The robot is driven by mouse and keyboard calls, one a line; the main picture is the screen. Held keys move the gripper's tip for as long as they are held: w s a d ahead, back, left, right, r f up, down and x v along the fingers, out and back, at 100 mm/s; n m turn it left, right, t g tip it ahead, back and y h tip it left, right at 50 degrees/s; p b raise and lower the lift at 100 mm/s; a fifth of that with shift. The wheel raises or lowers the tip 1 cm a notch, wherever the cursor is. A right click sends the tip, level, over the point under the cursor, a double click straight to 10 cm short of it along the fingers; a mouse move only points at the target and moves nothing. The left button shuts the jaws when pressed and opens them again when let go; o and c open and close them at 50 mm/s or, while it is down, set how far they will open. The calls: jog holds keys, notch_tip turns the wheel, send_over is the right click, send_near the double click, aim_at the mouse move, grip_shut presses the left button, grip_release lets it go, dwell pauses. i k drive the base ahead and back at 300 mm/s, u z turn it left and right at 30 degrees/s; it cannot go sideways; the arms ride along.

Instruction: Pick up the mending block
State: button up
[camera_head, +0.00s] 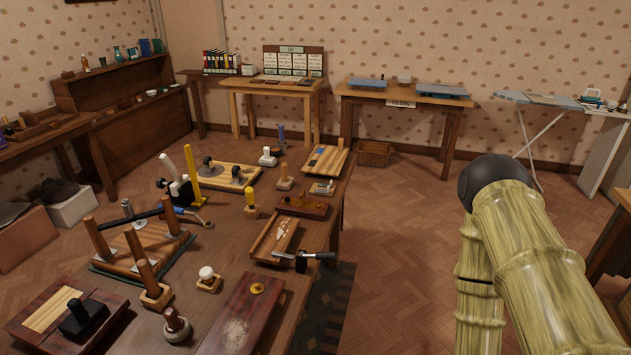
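I cannot tell for sure which thing is the mending block. Several small wooden pieces stand on the big brown table. A shallow wooden tray with pale scraps (274,240) lies near the right edge. My arm shows at the right as thick bamboo-like links with a black joint, apart from the table. My gripper is out of view.
The big table (222,247) is crowded with boards, clamps and tools. A black-handled tool (305,260) pokes past its right edge. Bare parquet floor (396,230) lies between table and arm. Side tables, a shelf (115,82) and an ironing board (545,101) stand along the walls.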

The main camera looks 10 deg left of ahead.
aim_at(285, 183)
jog(key=z, duration=0.9)
jog(key=i, duration=3.6)
jog(key=u, duration=3.5)
